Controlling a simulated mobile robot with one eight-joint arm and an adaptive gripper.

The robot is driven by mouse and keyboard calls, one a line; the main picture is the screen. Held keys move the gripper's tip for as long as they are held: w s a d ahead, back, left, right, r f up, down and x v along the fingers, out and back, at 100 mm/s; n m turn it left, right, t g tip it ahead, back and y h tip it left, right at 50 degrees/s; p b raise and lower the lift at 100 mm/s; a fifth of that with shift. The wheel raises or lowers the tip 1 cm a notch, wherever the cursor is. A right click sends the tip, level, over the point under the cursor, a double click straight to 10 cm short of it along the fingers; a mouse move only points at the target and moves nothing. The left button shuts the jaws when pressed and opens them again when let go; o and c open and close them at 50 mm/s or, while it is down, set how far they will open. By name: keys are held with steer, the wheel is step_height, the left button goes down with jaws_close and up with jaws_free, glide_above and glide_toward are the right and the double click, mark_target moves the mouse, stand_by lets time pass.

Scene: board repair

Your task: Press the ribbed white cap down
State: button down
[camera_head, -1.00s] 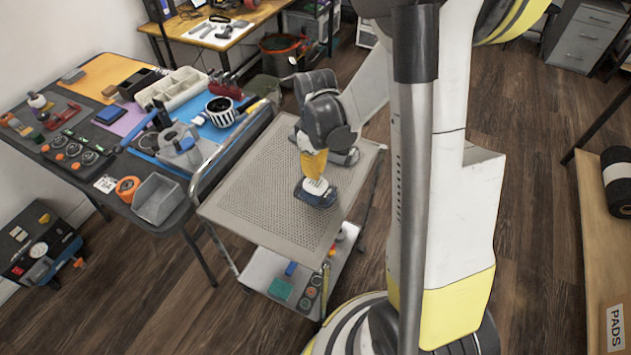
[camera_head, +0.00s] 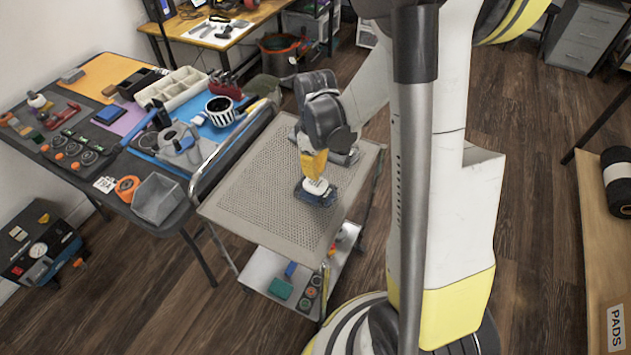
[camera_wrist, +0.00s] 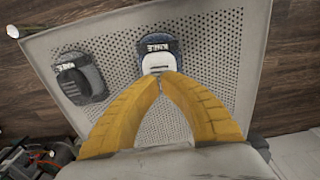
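The ribbed white cap (camera_wrist: 158,62) sits on a blue knee pad (camera_wrist: 161,44) marked KNEE. In the head view the cap (camera_head: 317,186) shows just under my gripper, and the blue pad (camera_head: 318,197) lies on the cart's perforated top. My gripper (camera_wrist: 168,73) has its two yellow fingers brought together at the tips, with nothing visible between them. The tips are at the near edge of the cap, partly covering it. I cannot tell whether they touch it. In the head view my gripper (camera_head: 317,177) points down at the cap.
A second, grey knee pad (camera_wrist: 80,78) with a dark cap lies to the left in the wrist view. The cart top (camera_head: 255,200) is otherwise bare. A crowded workbench (camera_head: 75,170) stands left of the cart, close to its handle.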

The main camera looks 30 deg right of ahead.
mark_target(315, 182)
steer(key=shift+f+b, duration=1.65)
steer(key=shift+f, duration=0.25)
stand_by(0.4)
stand_by(0.4)
steer(key=shift+r+p, duration=3.05)
steer(key=shift+r, duration=1.05)
steer(key=s+a+r+m+t, duration=0.3)
steer(key=s+a+r, duration=0.1)
steer(key=r, duration=0.4)
steer(key=s+a+r+m+t, duration=0.3)
steer(key=s+a+r+t, duration=0.1)
steer(key=s+r, duration=0.3)
steer(key=shift+a+r+m, duration=0.4)
steer(key=shift+a+r, duration=0.35)
steer(key=shift+r, duration=0.2)
